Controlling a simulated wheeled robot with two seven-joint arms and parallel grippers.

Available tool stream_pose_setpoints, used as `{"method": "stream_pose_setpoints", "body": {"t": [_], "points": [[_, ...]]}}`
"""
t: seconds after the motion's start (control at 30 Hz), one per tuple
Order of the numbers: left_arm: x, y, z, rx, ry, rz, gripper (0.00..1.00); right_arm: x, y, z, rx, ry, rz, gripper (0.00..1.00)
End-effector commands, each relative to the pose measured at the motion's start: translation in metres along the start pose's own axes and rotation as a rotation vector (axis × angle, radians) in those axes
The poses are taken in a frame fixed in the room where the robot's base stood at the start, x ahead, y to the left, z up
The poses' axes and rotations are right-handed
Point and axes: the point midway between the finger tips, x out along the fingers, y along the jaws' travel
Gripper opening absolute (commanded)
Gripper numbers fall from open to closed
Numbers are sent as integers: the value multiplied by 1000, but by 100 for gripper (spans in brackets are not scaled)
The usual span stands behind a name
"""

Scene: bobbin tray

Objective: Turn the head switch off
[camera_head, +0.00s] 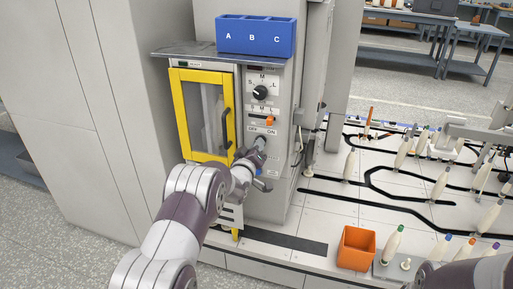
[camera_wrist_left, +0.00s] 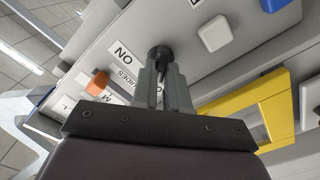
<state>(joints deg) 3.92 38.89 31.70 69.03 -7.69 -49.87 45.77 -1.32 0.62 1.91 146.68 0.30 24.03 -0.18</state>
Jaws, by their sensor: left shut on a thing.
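The head switch is on the grey front panel, below the OFF and ON labels in the head view. In the left wrist view its dark round base (camera_wrist_left: 159,52) shows just beyond my fingertips, beside the ON label (camera_wrist_left: 124,54). My left gripper (camera_head: 261,143) is at this switch, and it also shows in the left wrist view (camera_wrist_left: 161,72). Its two fingers are shut on the switch lever. The fingers hide most of the lever, so I cannot tell which way it points. My right gripper is not in view.
An orange knob (camera_head: 270,121) and a black dial (camera_head: 260,92) sit above on the panel. A yellow-framed door (camera_head: 181,120) is at left. A white button (camera_wrist_left: 214,33) lies close by. An orange bin (camera_head: 356,248) and several bobbins stand at right.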

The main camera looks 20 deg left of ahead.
Motion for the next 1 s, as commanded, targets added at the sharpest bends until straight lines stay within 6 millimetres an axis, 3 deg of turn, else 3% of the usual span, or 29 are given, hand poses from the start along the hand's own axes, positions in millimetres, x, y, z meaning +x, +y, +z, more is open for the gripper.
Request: {"method": "stream_pose_setpoints", "body": {"t": [0.3,0.33,0.4,0.77,0.87,1.0], "points": [[0,0,1,-4,-1,-1,0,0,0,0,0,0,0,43],[0,0,1,-4,-1,-1,17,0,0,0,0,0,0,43],[0,0,1,-3,-1,-1,39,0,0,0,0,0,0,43],[-6,0,0,-2,-1,-1,39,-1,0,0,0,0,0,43],[-22,0,-1,-2,-1,-2,39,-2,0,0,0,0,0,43],[-61,1,-1,-2,-2,-3,39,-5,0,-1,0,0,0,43]]}}
